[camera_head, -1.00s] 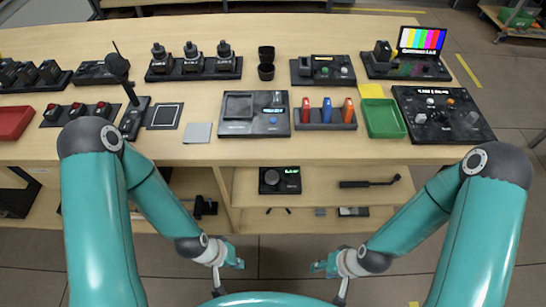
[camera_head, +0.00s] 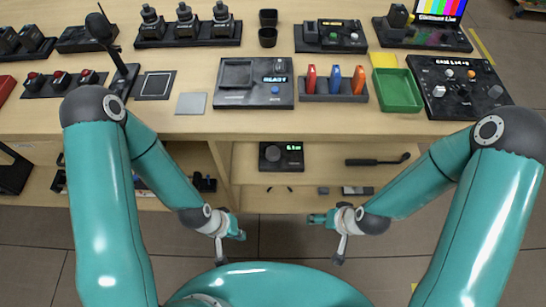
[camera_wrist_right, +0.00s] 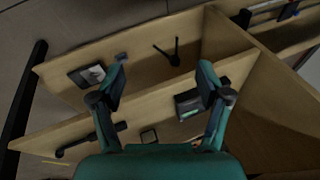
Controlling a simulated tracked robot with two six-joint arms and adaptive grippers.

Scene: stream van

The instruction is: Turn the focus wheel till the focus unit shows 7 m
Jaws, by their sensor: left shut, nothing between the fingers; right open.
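The focus unit (camera_head: 291,156) is a black box on the shelf under the bench top, in the head view. A round dark knob, seemingly the focus wheel (camera_head: 272,153), is on its left part. A small green readout (camera_head: 294,147) is at its upper right, too small to read surely. The unit also shows in the right wrist view (camera_wrist_right: 188,103), partly behind a finger. My left gripper (camera_head: 240,235) is shut and empty, in front of and below the shelf. My right gripper (camera_head: 316,219) is open and empty in front of the shelf, its fingers spread in the wrist view (camera_wrist_right: 162,78). Neither touches the unit.
A black rod-like tool (camera_head: 378,161) lies right of the unit on the shelf. A lower shelf (camera_head: 300,203) holds small items. The bench top (camera_head: 345,124) above overhangs the shelf and carries several devices and a green tray (camera_head: 399,107). An upright panel stands left of the unit.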

